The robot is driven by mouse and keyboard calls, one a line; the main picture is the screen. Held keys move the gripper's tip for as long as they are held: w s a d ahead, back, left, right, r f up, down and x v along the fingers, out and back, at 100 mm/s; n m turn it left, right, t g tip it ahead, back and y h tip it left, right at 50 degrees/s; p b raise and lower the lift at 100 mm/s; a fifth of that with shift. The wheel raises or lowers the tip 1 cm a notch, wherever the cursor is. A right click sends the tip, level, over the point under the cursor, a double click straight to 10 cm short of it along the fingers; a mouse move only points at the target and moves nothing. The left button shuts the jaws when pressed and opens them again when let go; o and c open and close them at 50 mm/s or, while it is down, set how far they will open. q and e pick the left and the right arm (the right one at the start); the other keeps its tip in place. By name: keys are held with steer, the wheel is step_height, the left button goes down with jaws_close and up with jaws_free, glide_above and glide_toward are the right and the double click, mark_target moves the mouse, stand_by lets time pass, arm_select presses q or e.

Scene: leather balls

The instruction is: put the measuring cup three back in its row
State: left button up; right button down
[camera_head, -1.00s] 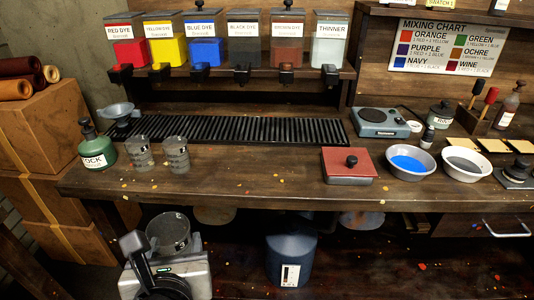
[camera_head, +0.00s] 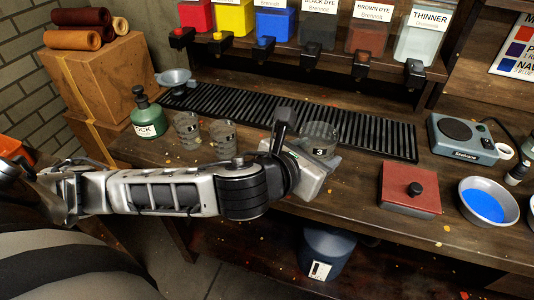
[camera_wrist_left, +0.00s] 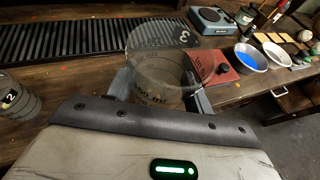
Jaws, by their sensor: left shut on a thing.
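Measuring cup three (camera_head: 320,139) is a clear cup marked 3. My left gripper (camera_head: 312,158) is shut on it and holds it over the bench's front part, to the right of the other cups. In the left wrist view the cup (camera_wrist_left: 165,62) stands between the fingers, with the dark finger on the right partly visible. Two similar clear cups, one at the left (camera_head: 187,130) and one nearer my gripper (camera_head: 222,136), stand side by side on the bench. The nearer one shows a 2 in the left wrist view (camera_wrist_left: 14,98). My right gripper is out of view.
A black slatted grate (camera_head: 375,134) runs behind the cups. A green bottle (camera_head: 146,117) stands left of them. A red-lidded box (camera_head: 410,190), a bowl of blue dye (camera_head: 486,202) and a scale (camera_head: 462,138) are to the right. Dye tanks hang above.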

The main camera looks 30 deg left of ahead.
arm_select(q)
steer(key=w+a+f, duration=0.1)
steer(key=a+f, duration=0.1)
steer(key=a, duration=0.2)
steer(key=w+a+f, duration=0.2)
steer(key=a+f, duration=0.1)
steer(key=a, duration=0.2)
steer(key=w+a+f, duration=0.2)
steer(key=a, duration=0.2)
steer(key=shift+w+a+f, duration=0.1)
steer(key=shift+a+f, duration=0.1)
steer(key=shift+a, duration=0.1)
steer(key=shift+w+a+f, duration=0.15)
steer(key=shift+a+f, duration=0.25)
steer(key=shift+f, duration=0.1)
steer(key=shift+a+f+p, duration=0.1)
steer(key=shift+f+p, duration=0.2)
steer(key=shift+f, duration=1.35)
steer(key=shift+f, duration=0.2)
steer(key=o, duration=1)
